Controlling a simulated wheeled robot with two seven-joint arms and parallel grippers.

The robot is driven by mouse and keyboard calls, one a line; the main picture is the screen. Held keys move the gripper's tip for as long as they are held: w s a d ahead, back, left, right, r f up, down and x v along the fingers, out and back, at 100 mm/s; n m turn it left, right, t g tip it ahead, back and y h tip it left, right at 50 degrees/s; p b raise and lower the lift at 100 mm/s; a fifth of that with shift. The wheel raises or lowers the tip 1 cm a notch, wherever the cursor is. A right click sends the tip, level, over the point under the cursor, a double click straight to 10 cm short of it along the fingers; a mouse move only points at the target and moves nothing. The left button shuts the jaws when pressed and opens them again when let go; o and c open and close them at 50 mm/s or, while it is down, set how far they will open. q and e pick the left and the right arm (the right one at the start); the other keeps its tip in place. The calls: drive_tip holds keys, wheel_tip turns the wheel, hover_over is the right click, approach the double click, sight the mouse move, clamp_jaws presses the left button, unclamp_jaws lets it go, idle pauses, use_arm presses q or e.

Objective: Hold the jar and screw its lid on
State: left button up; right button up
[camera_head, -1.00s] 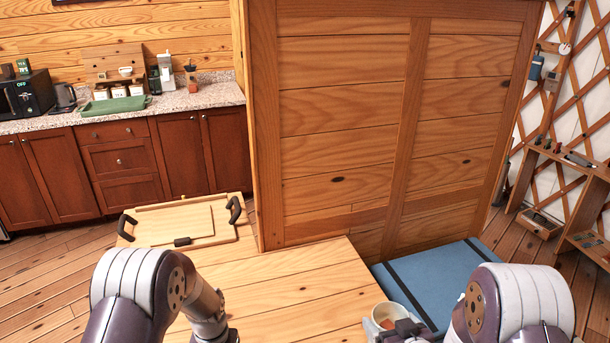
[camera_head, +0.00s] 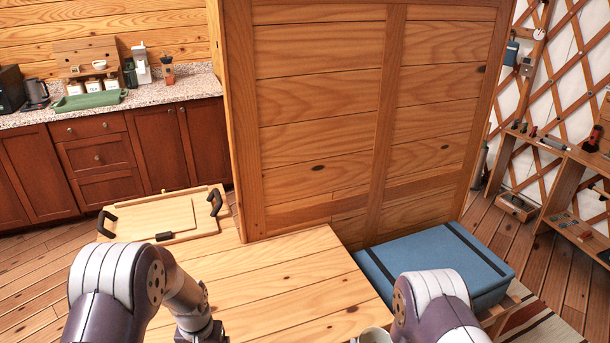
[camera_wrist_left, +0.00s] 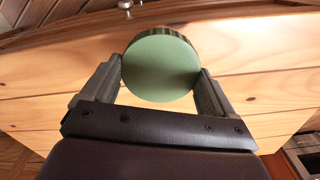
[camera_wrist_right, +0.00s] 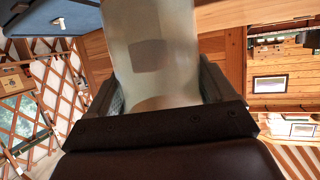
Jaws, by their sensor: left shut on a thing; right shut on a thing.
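In the left wrist view, my left gripper (camera_wrist_left: 160,72) is shut on a round green lid (camera_wrist_left: 158,62), one finger on each side of its rim. The lid's flat face is turned to the camera. In the right wrist view, my right gripper (camera_wrist_right: 160,85) is shut on a pale, translucent jar (camera_wrist_right: 150,45) with a greyish patch on its side. The jar's far end is cut off by the picture's top edge. In the head view, a pale rim (camera_head: 372,337), seemingly the jar's, shows at the bottom edge. The lid is out of the head view, apart from the jar.
A wooden table (camera_head: 270,270) lies in front of me, mostly bare. A wooden board with black handles (camera_head: 165,217) is at its far left. A blue box with dark straps (camera_head: 440,262) is at the right. A tall wooden panel (camera_head: 330,110) stands behind the table.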

drive_tip(key=s+a+n+g+y, duration=0.1)
drive_tip(key=a+n+g+y, duration=0.2)
drive_tip(key=a+n+y, duration=0.5)
drive_tip(key=a, duration=0.6)
drive_tip(key=shift+s+a+y, duration=0.4)
drive_tip(key=shift+r, duration=0.1)
